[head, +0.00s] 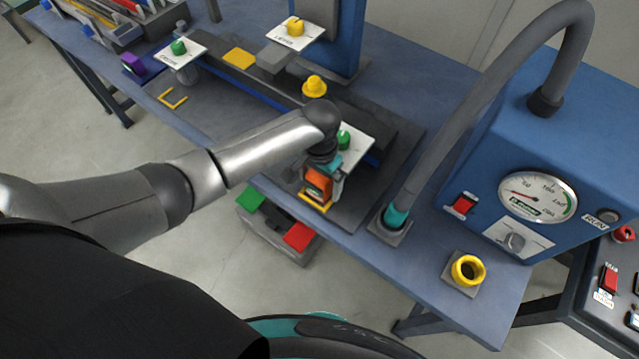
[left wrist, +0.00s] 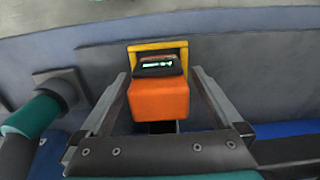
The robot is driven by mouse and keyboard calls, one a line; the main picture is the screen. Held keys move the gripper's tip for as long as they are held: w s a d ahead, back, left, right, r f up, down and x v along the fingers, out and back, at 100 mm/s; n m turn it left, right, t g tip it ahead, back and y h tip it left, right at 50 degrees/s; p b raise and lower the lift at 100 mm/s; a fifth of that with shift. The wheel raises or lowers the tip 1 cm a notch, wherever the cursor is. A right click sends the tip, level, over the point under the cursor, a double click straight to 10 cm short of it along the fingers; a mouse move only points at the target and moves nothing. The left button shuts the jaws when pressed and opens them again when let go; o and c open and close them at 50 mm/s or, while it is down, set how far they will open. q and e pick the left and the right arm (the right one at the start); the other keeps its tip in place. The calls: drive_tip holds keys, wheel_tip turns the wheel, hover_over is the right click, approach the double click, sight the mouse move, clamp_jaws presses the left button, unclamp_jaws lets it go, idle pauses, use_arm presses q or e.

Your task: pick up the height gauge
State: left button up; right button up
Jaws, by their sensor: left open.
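The height gauge (head: 318,183) is an orange block with a dark top and a small lit display. It stands at a yellow bracket marking (head: 314,203) near the table's front edge. In the left wrist view the gauge (left wrist: 160,99) sits between the two fingers, with the yellow bracket (left wrist: 157,45) around its far side. My left gripper (head: 322,186) is open, also in the left wrist view (left wrist: 160,78), with a finger on each side of the gauge and visible gaps. The gauge's lower part is hidden. My right gripper is not in view.
A teal-ended hose (head: 396,215) stands in a grey socket to the right, near a blue gauge box (head: 540,170). A yellow ring socket (head: 467,269) is farther right. A white plate with a green knob (head: 344,140) is just behind my gripper. An empty yellow bracket (head: 172,98) lies at left.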

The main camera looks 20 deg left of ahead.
use_arm(q)
drive_tip(key=shift+f, duration=0.75)
drive_tip(key=shift+c, duration=0.4)
clamp_jaws()
